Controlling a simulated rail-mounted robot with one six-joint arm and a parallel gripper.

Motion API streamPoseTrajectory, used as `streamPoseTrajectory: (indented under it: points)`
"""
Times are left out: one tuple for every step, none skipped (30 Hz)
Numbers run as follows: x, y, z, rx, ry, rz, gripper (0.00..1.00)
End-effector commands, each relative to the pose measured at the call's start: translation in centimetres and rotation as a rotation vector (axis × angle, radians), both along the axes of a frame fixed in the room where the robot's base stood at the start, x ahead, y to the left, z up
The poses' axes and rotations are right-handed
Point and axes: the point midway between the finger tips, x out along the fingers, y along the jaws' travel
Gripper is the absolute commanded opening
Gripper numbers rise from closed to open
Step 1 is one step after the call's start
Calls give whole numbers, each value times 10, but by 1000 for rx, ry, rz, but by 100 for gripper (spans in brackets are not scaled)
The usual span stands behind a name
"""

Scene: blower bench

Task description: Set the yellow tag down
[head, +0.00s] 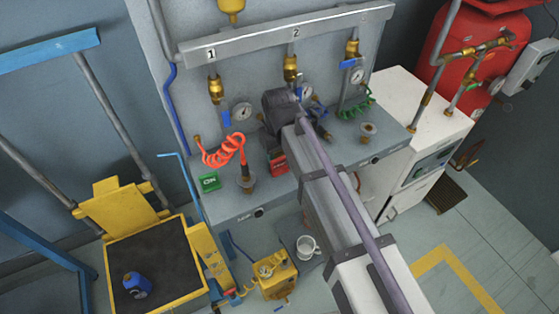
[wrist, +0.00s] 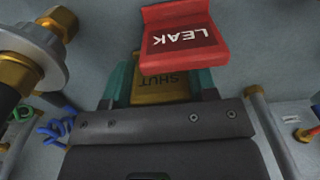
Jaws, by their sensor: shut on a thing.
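In the wrist view my gripper (wrist: 163,84) has its two teal fingers closed on the sides of the yellow tag (wrist: 160,88), which reads SHUT. A red tag (wrist: 183,40) reading LEAK is just beyond it and partly overlaps it in the picture. I cannot tell whether the two tags touch, or how high the yellow tag is above the bench. In the head view the red tag (head: 278,162) stands on the bench left of my arm. My arm hides the yellow tag and the gripper's fingers there.
A green tag (head: 209,182) and a coiled orange hose (head: 226,153) are on the bench's left part. Brass fittings and gauges (head: 242,111) line the back panel. A round fitting (head: 368,128) is on the right.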

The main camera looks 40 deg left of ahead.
Motion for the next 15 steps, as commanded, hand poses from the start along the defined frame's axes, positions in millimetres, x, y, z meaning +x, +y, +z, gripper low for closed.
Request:
streamPoseTrajectory:
  points:
    - [0, 0, -1, 0, 0, 0, 30]
    - [0, 0, 1, 0, 0, 0, 30]
    - [0, 0, 1, 0, 0, 0, 30]
    - [0, 0, 2, 0, 0, 0, 30]
    - [0, 0, 2, 0, 0, 0, 30]
    - [0, 0, 1, 0, 0, 0, 30]
    - [0, 0, 0, 0, 0, 0, 30]
    - [0, 0, -2, 0, 0, 0, 30]
    - [0, 0, -3, 0, 0, 0, 30]
    - [0, 0, -4, 0, 0, 0, 30]
    - [0, 0, -2, 0, 0, 0, 56]
    - [0, 0, -2, 0, 0, 0, 59]
    - [0, 0, -2, 0, 0, 0, 62]
    - [0, 0, -2, 0, 0, 0, 65]
    - [0, 0, -2, 0, 0, 0, 69]
